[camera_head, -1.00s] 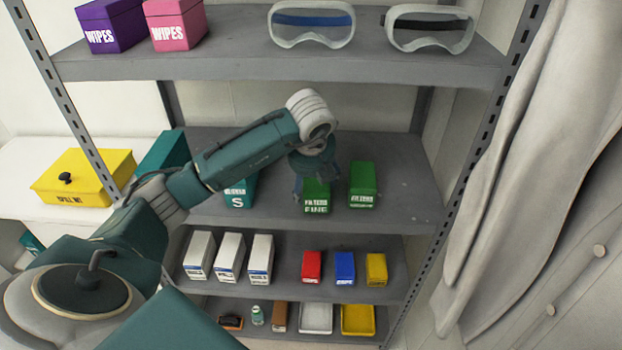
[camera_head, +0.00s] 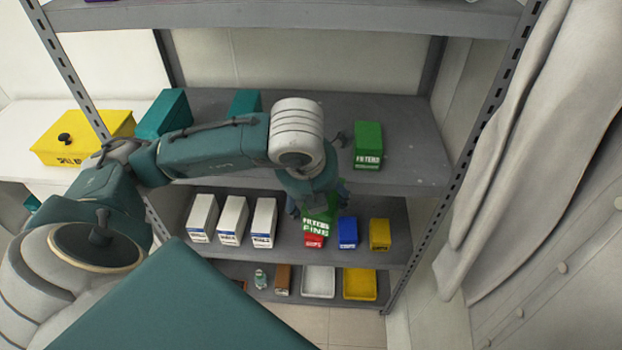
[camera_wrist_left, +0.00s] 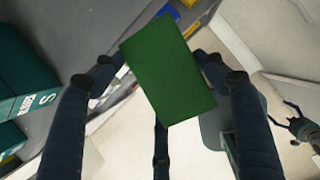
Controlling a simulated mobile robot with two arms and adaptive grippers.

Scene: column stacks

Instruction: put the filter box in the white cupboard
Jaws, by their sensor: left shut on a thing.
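A green filter box marked "FILTERS FINE" (camera_head: 316,224) is held in my left gripper (camera_head: 318,200), out in front of the shelf edge. In the left wrist view the green box (camera_wrist_left: 168,68) sits between the dark fingers of the left gripper (camera_wrist_left: 160,80), turned at a slant. A second green filter box (camera_head: 368,145) stands on the middle shelf to the right. No white cupboard can be made out with certainty.
A grey shelf rack (camera_head: 410,160) fills the middle. White boxes (camera_head: 232,220) and red, blue (camera_head: 347,232) and yellow boxes stand on the shelf below. A yellow box (camera_head: 80,138) sits on a white surface at left. Pale coats (camera_head: 540,130) hang at right.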

